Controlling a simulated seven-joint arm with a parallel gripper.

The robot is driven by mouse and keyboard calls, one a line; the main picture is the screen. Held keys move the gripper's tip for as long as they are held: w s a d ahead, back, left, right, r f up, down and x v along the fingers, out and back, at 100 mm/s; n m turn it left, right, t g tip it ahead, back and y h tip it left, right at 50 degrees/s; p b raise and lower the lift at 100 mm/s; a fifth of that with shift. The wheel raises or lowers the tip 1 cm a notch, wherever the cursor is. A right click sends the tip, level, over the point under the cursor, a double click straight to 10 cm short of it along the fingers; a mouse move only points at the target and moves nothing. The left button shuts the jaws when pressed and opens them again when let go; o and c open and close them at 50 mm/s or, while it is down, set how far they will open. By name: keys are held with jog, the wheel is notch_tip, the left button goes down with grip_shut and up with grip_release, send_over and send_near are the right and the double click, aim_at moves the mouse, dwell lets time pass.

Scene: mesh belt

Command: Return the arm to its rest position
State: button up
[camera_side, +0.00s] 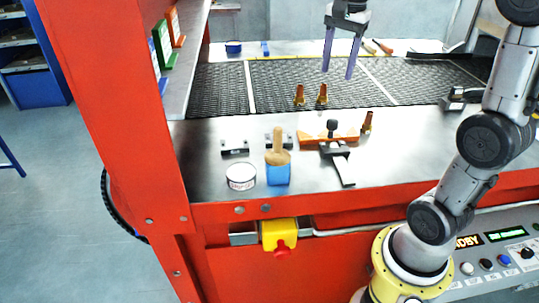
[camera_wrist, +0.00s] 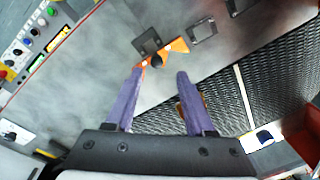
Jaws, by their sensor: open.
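My gripper (camera_side: 339,62) hangs in the air above the black mesh belt (camera_side: 222,88), with its two purple fingers pointing down. It is open, and nothing shows between the fingers. In the wrist view my gripper (camera_wrist: 160,72) shows its fingers spread apart over the metal table and the belt. Two small brown-orange pieces stand on the belt below the gripper, a left one (camera_side: 299,94) and a right one (camera_side: 322,94), apart from the fingers. In the wrist view a finger partly hides a brown piece.
On the metal table (camera_side: 205,165) stand a brush on a blue block (camera_side: 278,172), a white tin (camera_side: 241,176), a black clamp (camera_side: 341,165) by an orange piece (camera_side: 318,139), and another brown piece (camera_side: 367,122). A red post (camera_side: 115,100) rises at left. Space around the gripper is clear.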

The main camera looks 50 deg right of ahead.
jog(key=s+a+f+n+t, duration=0.2)
jog(key=s+a+n+t, duration=0.1)
jog(key=s+a+n, duration=0.55)
jog(key=s+a+f+n+t, duration=0.1)
jog(key=s+a+f+n, duration=0.2)
jog(key=s+f+n, duration=0.2)
notch_tip(320, 180, down, 2)
jog(key=n, duration=0.3)
jog(key=shift+a+t, duration=0.3)
jog(key=shift+a, duration=0.1)
dwell(2.7)
